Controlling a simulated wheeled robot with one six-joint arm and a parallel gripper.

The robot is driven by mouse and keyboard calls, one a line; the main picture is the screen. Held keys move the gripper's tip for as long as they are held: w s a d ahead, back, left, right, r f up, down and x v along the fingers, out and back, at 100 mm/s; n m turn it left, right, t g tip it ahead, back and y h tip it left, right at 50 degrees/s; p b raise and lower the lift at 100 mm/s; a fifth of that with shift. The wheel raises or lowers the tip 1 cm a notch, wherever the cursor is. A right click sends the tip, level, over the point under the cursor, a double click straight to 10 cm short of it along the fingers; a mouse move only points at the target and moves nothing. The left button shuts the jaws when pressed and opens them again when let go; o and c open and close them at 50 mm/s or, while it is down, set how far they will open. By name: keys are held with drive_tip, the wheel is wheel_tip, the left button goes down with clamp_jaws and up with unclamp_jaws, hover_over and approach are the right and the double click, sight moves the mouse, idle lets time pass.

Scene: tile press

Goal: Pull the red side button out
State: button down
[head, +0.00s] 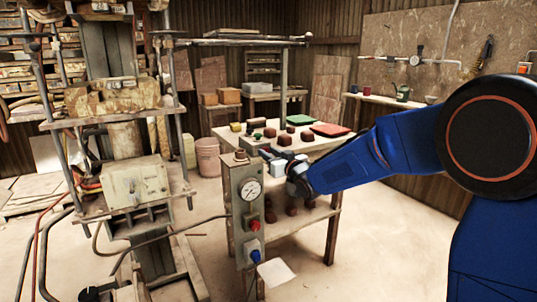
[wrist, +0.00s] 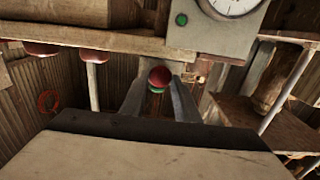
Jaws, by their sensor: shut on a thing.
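The red side button (wrist: 159,77) is a round red knob with a green ring at its edge. In the wrist view it sits between the two grey fingers of my gripper (wrist: 160,92), which is shut on it. In the head view my gripper (head: 274,160) is at the upper right side of the grey control box (head: 246,172), and the side button cannot be made out there. How far the button stands out from the box cannot be told. The wrist view also shows the box with a white gauge and a round green button (wrist: 181,19).
The box front carries a gauge (head: 250,190), a red knob (head: 253,221) and a blue knob (head: 253,246). A wooden table (head: 322,136) with several tiles stands behind my gripper. A tall press (head: 123,150) stands at left. The floor at front right is clear.

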drive_tip(key=c, duration=1.4)
unclamp_jaws()
drive_tip(key=shift+s, duration=0.1)
drive_tip(key=shift+o, duration=0.2)
drive_tip(key=shift+d, duration=0.1)
drive_tip(key=v, duration=1.7)
drive_tip(key=shift+s+d, duration=0.15)
drive_tip(key=shift+d, duration=0.05)
